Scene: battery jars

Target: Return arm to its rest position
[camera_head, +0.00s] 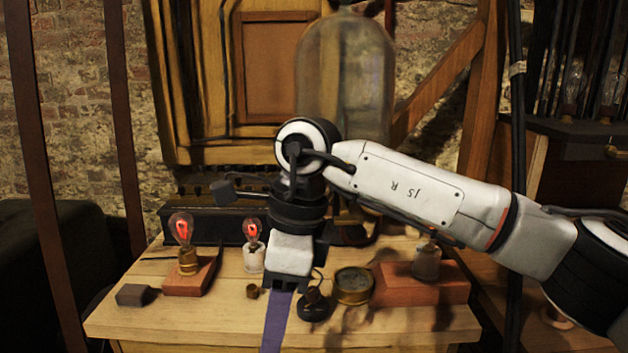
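My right arm (420,195) comes in from the right and reaches across the middle of the camera_head view. Its wrist bends down, and the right gripper (283,285) points down over the wooden table. A purple strip (274,325) runs from the gripper's tip toward the bottom edge of the picture. I cannot tell whether the fingers grip it or are only in front of it. My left arm and gripper are not in view.
The table (150,325) holds a glowing red bulb (182,230) on a wooden block, a second bulb (252,232), a round brass gauge (354,286) and a reddish block (440,287). A tall glass jar (345,75) stands behind the arm. The table's front left is bare.

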